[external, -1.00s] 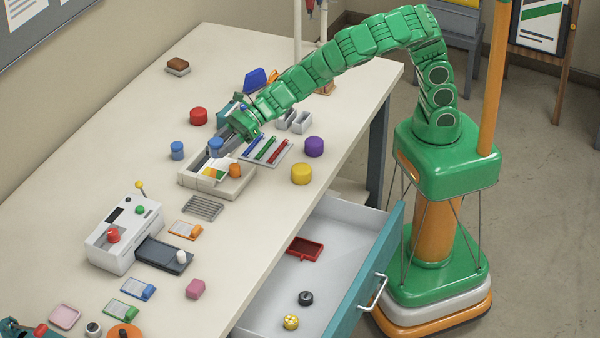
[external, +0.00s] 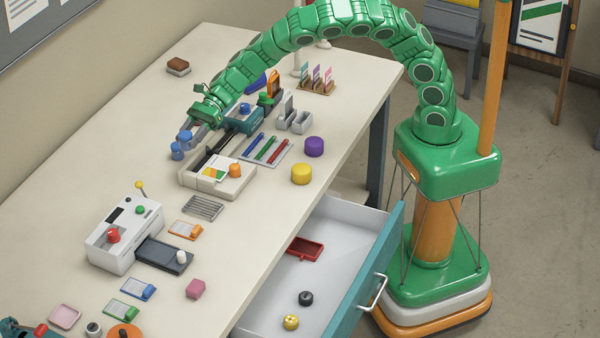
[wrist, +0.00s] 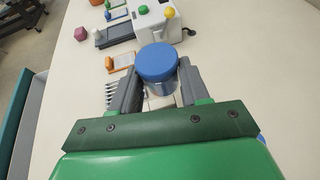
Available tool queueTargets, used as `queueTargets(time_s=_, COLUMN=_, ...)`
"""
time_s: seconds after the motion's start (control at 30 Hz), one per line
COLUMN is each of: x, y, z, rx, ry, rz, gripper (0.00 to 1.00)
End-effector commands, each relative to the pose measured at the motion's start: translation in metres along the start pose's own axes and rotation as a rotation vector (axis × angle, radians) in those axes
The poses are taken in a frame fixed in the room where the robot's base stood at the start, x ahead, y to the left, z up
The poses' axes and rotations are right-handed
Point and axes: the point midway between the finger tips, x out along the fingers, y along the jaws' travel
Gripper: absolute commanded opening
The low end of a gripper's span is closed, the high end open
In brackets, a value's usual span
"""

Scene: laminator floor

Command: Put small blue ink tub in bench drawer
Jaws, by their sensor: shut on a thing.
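My gripper (external: 193,138) is shut on a blue ink tub (external: 185,136), held at the left side of the bench. In the wrist view the tub's round blue lid (wrist: 157,62) shows between the grey fingers (wrist: 157,92). A second blue tub (external: 177,151) stands on the bench right beside the held one; I cannot tell whether they touch or which is smaller. The bench drawer (external: 343,226) is open at the right front, far from my gripper. It holds a red tray (external: 305,247), a black round piece (external: 305,298) and a yellow one (external: 291,322).
A beige press (external: 235,186) with an orange knob stands just right of my gripper. A pen tray (external: 284,152), purple tub (external: 314,147) and yellow tub (external: 301,174) lie between it and the drawer. A white laminator (external: 118,240) stands nearer the front.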

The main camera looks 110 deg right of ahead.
Motion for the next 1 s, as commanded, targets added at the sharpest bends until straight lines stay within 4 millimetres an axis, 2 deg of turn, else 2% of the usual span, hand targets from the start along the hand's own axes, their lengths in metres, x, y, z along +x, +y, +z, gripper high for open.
queueTargets(time_s=0.27, x=0.002, y=-0.012, z=-0.002, rx=-0.006, ry=0.000, rz=0.015, gripper=0.15)
queueTargets(time_s=1.0, x=0.059, y=-0.054, z=-0.011, rx=-0.004, ry=-0.001, rz=0.016, gripper=0.15)
